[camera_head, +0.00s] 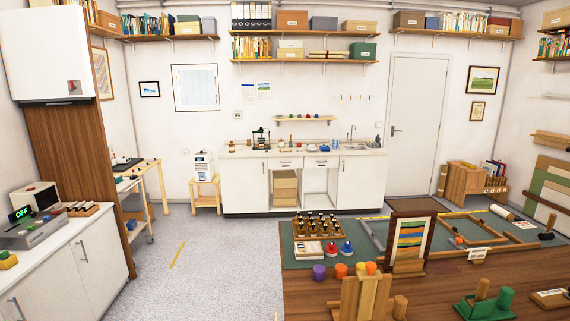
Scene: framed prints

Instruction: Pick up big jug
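I cannot make out a big jug for certain anywhere in the head view. Small items stand on the far white counter (238,153), among them a dark-framed device (261,138) and blue pieces near the sink, too small to tell apart. A white appliance (203,164) stands on a small wooden stand left of that counter. Neither of my grippers shows in the view.
A wooden table (440,290) fills the lower right, carrying a bottle rack (316,226), a framed striped panel (410,240) and wooden blocks. A white cabinet (75,265) stands at left. Grey floor (215,260) lies open between them. A closed door (415,125) is at the back.

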